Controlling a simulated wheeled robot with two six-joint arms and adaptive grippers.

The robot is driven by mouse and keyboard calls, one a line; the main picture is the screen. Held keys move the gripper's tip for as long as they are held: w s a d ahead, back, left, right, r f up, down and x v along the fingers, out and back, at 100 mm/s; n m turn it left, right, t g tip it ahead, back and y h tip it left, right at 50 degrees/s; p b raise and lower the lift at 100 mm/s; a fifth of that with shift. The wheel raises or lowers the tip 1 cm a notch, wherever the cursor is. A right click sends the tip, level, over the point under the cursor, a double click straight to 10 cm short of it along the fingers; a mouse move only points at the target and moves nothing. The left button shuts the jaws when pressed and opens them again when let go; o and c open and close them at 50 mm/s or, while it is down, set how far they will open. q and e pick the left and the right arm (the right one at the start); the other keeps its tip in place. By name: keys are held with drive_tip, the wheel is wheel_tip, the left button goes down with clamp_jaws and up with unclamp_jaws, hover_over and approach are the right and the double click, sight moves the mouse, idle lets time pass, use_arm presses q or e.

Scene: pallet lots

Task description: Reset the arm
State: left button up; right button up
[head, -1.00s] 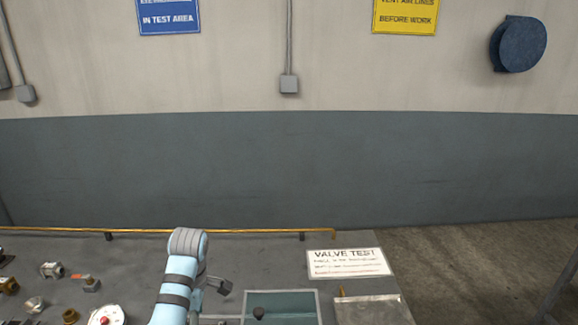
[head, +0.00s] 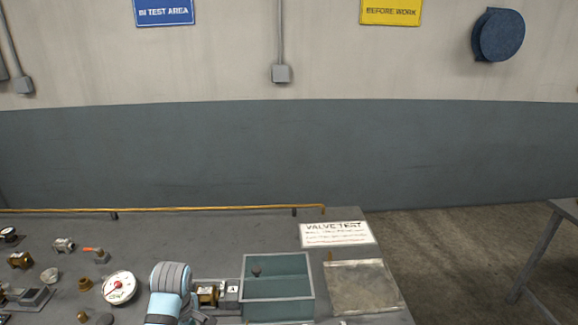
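One of my arms, light blue with a grey ribbed joint, reaches up from the bottom edge left of centre, over the grey bench (head: 200,240). I cannot tell for sure which arm it is. Its gripper does not show clearly; only a small grey part is visible beside the arm at the bottom edge. My other arm and its gripper are out of the picture.
A two-compartment bin (head: 311,284) holds a dark knob-like piece (head: 256,272). A brass-and-grey valve (head: 208,294), gauge (head: 119,287) and several fittings lie left. A flat metal plate (head: 361,287) and VALVE TEST sign (head: 336,234) are right. A brass rail (head: 200,209) edges the back.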

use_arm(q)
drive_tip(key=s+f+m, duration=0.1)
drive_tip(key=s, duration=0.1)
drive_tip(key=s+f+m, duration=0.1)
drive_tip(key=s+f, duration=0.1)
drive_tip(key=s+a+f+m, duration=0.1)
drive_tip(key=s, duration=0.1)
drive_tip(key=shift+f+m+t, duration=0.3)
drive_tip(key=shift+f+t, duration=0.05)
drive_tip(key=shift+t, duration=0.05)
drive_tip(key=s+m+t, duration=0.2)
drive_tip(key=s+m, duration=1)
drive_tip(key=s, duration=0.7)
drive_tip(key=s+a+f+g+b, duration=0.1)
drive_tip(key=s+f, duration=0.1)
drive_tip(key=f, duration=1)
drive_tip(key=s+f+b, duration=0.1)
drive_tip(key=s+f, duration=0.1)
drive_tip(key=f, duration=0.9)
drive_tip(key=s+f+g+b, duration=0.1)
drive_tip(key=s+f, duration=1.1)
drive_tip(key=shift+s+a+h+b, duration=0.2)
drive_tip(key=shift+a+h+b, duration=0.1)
